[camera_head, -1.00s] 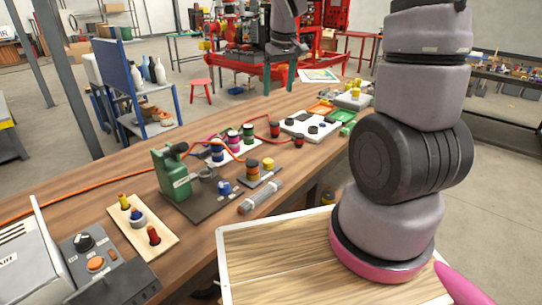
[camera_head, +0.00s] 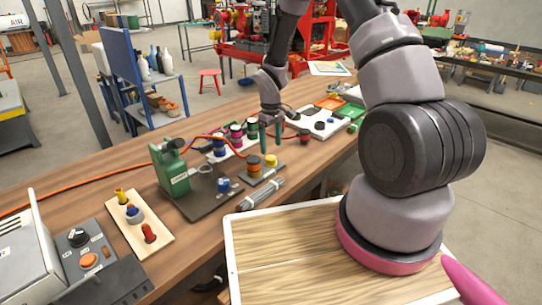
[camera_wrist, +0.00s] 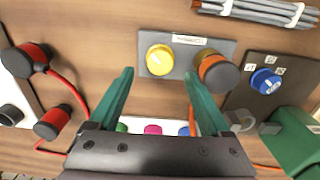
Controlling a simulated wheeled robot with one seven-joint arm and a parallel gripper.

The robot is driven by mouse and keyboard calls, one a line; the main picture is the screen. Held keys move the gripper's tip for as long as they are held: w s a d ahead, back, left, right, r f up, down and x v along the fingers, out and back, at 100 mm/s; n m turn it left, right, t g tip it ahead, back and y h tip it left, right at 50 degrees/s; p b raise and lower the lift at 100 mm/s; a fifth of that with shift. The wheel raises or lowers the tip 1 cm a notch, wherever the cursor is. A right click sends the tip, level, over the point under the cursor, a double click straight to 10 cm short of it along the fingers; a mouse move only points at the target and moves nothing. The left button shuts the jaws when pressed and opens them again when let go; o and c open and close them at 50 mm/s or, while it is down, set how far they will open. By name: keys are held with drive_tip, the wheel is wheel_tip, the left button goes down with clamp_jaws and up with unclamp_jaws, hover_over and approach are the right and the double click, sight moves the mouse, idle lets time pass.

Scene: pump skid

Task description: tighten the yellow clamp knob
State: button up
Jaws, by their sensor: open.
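The yellow clamp knob (camera_wrist: 159,60) sits on a small grey plate (camera_wrist: 184,46) in the wrist view, beside a dark knob with an orange base (camera_wrist: 214,70). In the head view the yellow knob (camera_head: 271,160) stands on the same plate on the wooden bench. My gripper (camera_head: 270,150) hangs over the bench just behind that plate in the head view. In the wrist view its two green fingers (camera_wrist: 160,85) are spread apart and empty. The yellow knob lies between and a little beyond the fingertips, not touched by them.
A green pump-like body (camera_head: 172,168) on a dark plate stands left of the knob. A bundle of grey rods (camera_head: 260,194) lies in front. Black-capped red connectors (camera_wrist: 30,60) with red cables are at the left in the wrist view.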

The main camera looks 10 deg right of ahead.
sight(271, 157)
wheel_tip(271, 157, down, 6)
drive_tip(key=shift+r, duration=0.25)
clamp_jaws()
